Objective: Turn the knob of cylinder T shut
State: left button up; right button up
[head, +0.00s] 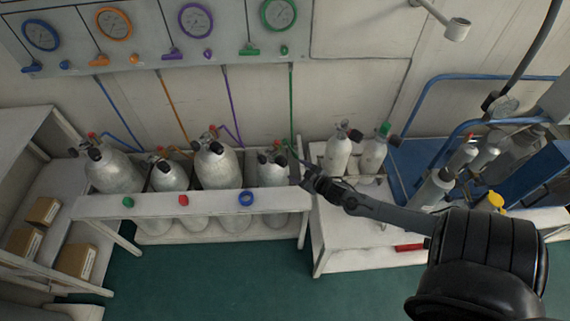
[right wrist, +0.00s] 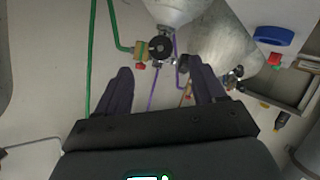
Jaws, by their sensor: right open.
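Several grey cylinders stand in the white rack; no letter is readable, so I cannot tell which is cylinder T. The rightmost rack cylinder (head: 268,182) has a green hose (head: 291,110) running down to its valve. My right gripper (head: 306,180) is just right of this cylinder. In the right wrist view my right gripper (right wrist: 163,82) is open and empty. A black round knob (right wrist: 160,47) with a brass fitting (right wrist: 140,50) shows just beyond the fingertips, roughly between them and apart from them. My left gripper is not in view.
The rack's front rail (head: 215,203) carries green, red and blue markers. Two cylinders (head: 338,155) stand on the bench to the right. Gauges with coloured rims and levers line the wall panel (head: 230,45). A blue-railed cart (head: 425,150) is at the far right.

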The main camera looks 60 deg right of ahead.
aim_at(286, 163)
jog(key=b+x, duration=0.3)
jog(key=x, duration=0.6)
jog(key=shift+r, duration=0.1)
jog(key=c, duration=1)
jog(key=shift+r+m+p, duration=0.25)
jog(key=shift+m+p, duration=0.15)
jog(key=shift+p, duration=0.3)
jog(key=shift+c, duration=0.2)
jog(key=shift+m+y+p, duration=0.3)
jog(key=shift+y+p, duration=0.05)
jog(key=shift+y, duration=0.15)
jog(key=shift+w+f+m+y, duration=0.1)
jog(key=shift+f+m+y, duration=0.1)
jog(key=shift+m+y, duration=0.15)
